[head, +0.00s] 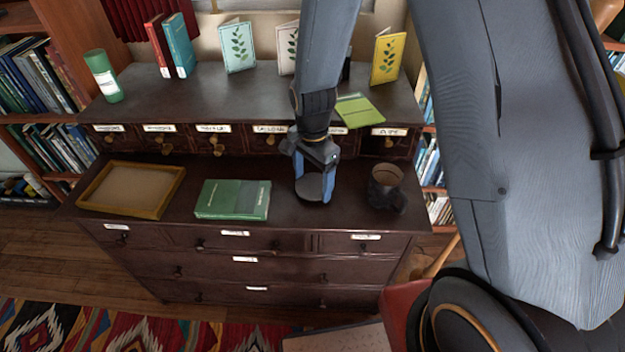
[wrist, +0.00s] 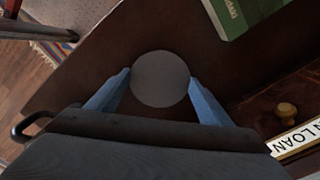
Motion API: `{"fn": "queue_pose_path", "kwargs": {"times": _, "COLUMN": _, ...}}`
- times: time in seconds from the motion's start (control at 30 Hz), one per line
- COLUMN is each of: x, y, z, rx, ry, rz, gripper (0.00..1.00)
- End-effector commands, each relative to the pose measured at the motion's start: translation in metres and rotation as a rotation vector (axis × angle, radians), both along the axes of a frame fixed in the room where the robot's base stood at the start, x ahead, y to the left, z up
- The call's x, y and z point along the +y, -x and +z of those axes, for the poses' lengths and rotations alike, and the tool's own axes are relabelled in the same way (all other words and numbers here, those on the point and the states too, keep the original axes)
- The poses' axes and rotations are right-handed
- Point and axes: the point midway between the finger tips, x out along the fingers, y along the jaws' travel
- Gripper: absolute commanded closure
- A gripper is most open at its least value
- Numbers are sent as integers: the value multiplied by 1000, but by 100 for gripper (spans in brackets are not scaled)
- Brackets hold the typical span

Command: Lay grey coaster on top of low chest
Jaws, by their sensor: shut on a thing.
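The grey coaster (head: 312,189) is a flat round disc, held between the blue fingertips of my gripper (head: 314,186). In the wrist view the coaster (wrist: 160,79) sits between both fingers of my gripper (wrist: 158,88), which touch its sides. The low chest (head: 285,212) is a dark brown wooden unit with labelled drawers and a lower front top.
A green book (head: 233,199) lies left of my gripper, and a wooden tray (head: 178,190) lies farther left.

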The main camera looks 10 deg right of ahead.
Motion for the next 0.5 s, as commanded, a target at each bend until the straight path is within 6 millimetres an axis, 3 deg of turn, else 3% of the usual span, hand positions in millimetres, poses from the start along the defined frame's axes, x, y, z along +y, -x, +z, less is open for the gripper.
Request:
{"fn": "queue_pose_path", "kwargs": {"times": 0.23, "x": 0, "y": 0, "z": -3, "rx": 1, "ry": 1, "rz": 0, "gripper": 49}}
{"fn": "queue_pose_path", "kwargs": {"times": 0.27, "x": 0, "y": 0, "z": -3, "rx": 0, "ry": 0, "rz": 0, "gripper": 25}}
{"fn": "queue_pose_path", "kwargs": {"times": 0.33, "x": 0, "y": 0, "z": -3, "rx": 0, "ry": 0, "rz": 0, "gripper": 13}}
{"fn": "queue_pose_path", "kwargs": {"times": 0.37, "x": 0, "y": 0, "z": -3, "rx": 0, "ry": 0, "rz": 0, "gripper": 8}}
{"fn": "queue_pose_path", "kwargs": {"times": 0.5, "x": 0, "y": 0, "z": -3, "rx": 0, "ry": 0, "rz": 0, "gripper": 8}}
